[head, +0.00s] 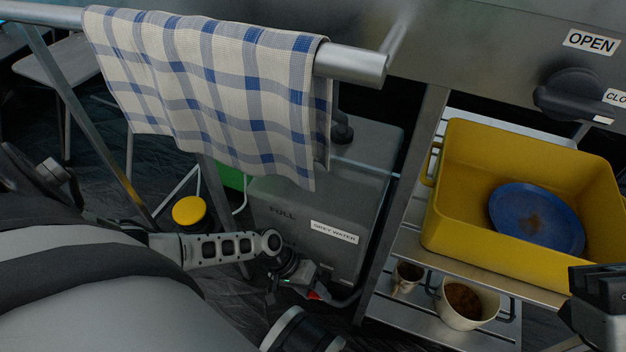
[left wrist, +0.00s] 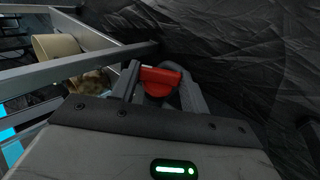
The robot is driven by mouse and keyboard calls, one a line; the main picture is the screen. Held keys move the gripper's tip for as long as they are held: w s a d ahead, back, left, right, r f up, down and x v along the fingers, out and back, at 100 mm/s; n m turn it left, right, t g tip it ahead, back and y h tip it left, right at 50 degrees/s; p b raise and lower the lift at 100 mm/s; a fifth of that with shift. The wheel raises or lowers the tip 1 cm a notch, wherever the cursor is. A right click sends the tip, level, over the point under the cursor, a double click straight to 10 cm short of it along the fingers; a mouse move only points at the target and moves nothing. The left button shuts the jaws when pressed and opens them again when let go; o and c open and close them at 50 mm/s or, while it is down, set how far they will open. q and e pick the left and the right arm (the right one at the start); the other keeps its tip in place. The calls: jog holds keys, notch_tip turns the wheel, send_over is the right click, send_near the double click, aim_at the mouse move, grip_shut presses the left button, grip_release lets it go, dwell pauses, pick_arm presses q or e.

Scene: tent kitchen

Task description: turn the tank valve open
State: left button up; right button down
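The grey tank (head: 355,185), labelled "GREY WATER" and marked "FULL", stands on the floor under the counter. A small red valve handle (head: 314,295) shows low at its front. In the left wrist view the red handle (left wrist: 160,77) lies between my left gripper's two fingers (left wrist: 160,84). The fingers are apart with the handle spanning the gap; whether they press on it I cannot tell. In the head view my left gripper (head: 300,278) is at the tank's lower front, partly hiding the valve. Part of what looks like my right gripper (head: 600,295) enters at the right edge, fingertips unclear.
A checked towel (head: 215,85) hangs on the rail above the tank. A yellow tub (head: 465,180) holding a blue plate (head: 537,205) and two cups (head: 407,277) are on the shelves at right. A black knob (head: 575,92) beside an "OPEN" label is on the counter front.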

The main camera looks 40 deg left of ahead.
pick_arm(q)
jog(key=shift+a+f+h, duration=0.2)
jog(key=shift+h, duration=0.9)
jog(key=shift+w+a+t+h, duration=0.1)
jog(key=shift+a+t+h, duration=0.05)
jog(key=shift+t+h, duration=0.3)
jog(key=shift+h, duration=0.35)
jog(key=o, duration=1)
